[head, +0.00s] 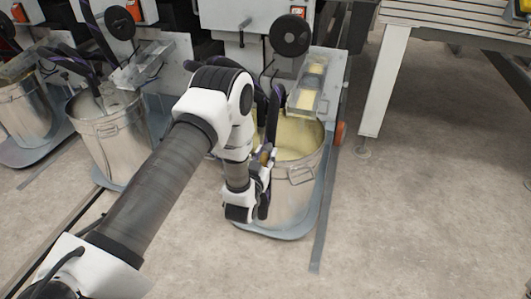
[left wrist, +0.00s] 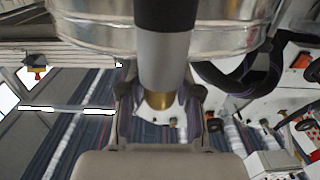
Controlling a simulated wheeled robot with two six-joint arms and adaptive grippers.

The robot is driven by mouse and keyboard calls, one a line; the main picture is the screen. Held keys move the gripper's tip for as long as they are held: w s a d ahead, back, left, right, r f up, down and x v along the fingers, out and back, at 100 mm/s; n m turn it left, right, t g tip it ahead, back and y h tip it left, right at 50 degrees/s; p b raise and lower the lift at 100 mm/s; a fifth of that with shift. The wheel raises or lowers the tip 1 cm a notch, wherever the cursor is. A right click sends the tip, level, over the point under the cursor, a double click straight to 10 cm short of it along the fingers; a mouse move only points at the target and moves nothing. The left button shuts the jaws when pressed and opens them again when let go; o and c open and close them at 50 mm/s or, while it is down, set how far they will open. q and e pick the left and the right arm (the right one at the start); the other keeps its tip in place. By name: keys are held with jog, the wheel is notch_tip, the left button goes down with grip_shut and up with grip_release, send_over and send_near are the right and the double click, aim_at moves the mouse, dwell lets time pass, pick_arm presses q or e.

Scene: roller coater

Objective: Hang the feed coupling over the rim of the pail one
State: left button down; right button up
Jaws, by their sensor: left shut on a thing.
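The nearest pail (head: 292,195) is a metal bucket with a side handle and pale yellow liquid, right of centre in the head view. My left gripper (head: 262,167) is at the left side of this pail, near its rim, and is shut on the feed coupling. In the left wrist view the coupling (left wrist: 164,62) is a grey cylinder with a brass end and a black upper part, between the two fingers. The metal pail wall (left wrist: 95,32) fills the top of that view, behind the coupling. I cannot tell whether the coupling touches the rim.
Two more metal pails stand to the left, one (head: 108,140) in the middle and one (head: 25,110) at the far left. A clear-sided trough (head: 312,85) hangs over the yellow liquid. A table leg (head: 385,80) stands at right.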

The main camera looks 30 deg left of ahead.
pick_arm(q)
jog(key=shift+f, duration=0.35)
dwell(0.3)
jog(key=c, duration=0.7)
grip_release()
jog(key=v, duration=0.7)
jog(key=shift+s, duration=0.3)
